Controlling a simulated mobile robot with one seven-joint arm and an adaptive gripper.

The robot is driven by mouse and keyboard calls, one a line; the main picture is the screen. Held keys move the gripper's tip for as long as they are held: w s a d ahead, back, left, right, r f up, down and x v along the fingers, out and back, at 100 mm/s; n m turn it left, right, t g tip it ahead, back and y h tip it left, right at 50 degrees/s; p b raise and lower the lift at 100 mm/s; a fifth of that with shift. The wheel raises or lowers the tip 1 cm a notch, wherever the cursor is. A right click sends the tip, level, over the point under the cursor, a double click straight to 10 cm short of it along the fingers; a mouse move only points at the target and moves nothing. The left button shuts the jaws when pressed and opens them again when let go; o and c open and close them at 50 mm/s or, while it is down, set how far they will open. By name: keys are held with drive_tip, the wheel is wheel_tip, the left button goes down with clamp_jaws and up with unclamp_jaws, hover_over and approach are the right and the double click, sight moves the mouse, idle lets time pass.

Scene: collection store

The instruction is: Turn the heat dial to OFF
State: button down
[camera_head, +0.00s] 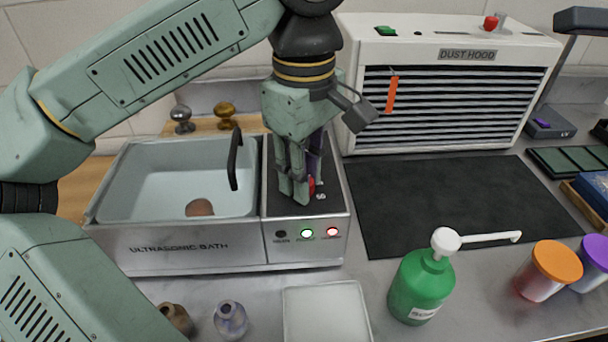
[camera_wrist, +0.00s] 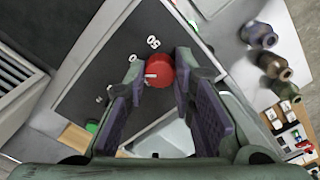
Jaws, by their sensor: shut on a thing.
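The heat dial is a round red knob with a white pointer mark, seen in the wrist view (camera_wrist: 160,71) between my finger pads. In the head view only a red sliver of the dial (camera_head: 311,185) shows beside my fingers. My gripper (camera_head: 296,190) points down over the dark control panel and is shut on the dial; it also shows in the wrist view (camera_wrist: 160,80). The ultrasonic bath (camera_head: 190,255) carries this panel on its right side. White numbers ring the dial, "50" among them; I cannot read an OFF mark.
The bath's black handle (camera_head: 234,160) stands left of my gripper. Green and red lights glow on its front. A dust hood (camera_head: 450,85) stands behind a dark mat (camera_head: 440,200). A green pump bottle (camera_head: 420,285) and orange-lidded jar (camera_head: 548,270) stand at front right.

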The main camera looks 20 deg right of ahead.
drive_tip(key=n+b, duration=0.1)
drive_tip(key=n, duration=0.3)
drive_tip(key=shift+n, duration=0.3)
drive_tip(key=shift+n+b, duration=0.6)
drive_tip(key=shift+n, duration=1.4)
drive_tip(key=c, duration=1.3)
unclamp_jaws()
drive_tip(key=shift+c, duration=0.2)
wheel_tip(320, 180, up, 8)
drive_tip(key=shift+f, duration=0.25)
